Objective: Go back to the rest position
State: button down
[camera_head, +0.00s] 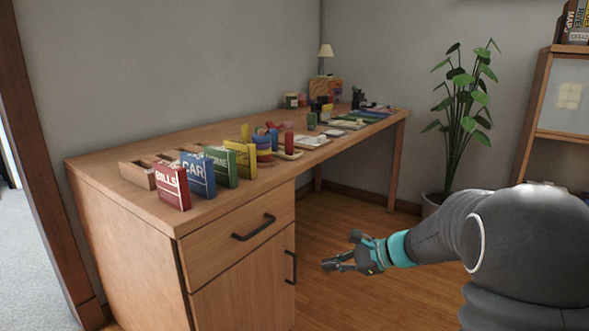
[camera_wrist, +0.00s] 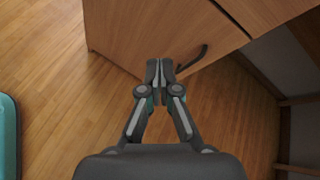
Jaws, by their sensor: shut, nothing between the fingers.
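My gripper (camera_head: 328,266) is in front of the desk, to the right of its cabinet door, held above the wooden floor. In the wrist view my gripper (camera_wrist: 160,66) has its fingertips together with nothing between them. The desk (camera_head: 240,198) stands left of my arm, with a drawer and a door below its top. In the wrist view the desk's wooden front (camera_wrist: 140,30) and a dark handle (camera_wrist: 191,60) show just beyond the fingertips. I cannot tell the exact gap between fingertips and desk.
On the desk stand a red folder box (camera_head: 173,186), a blue one (camera_head: 198,174), a green one (camera_head: 221,166) and several small items. A potted plant (camera_head: 465,110) and a cabinet (camera_head: 548,125) stand at the back right. The floor (camera_head: 345,228) under the desk is clear.

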jog(key=s+d+n+g+h+p, duration=0.3)
jog(key=s+n+h, duration=0.65)
jog(key=s, duration=1.05)
jog(key=s+d+r+n+t+h+p, duration=0.1)
jog(key=s+d+r+n+t, duration=0.2)
jog(key=s+r+n, duration=0.4)
jog(key=shift+s+r+t+h, duration=0.35)
jog(key=shift+s+r, duration=0.8)
jog(key=shift+s, duration=0.6)
jog(key=shift+d, duration=0.1)
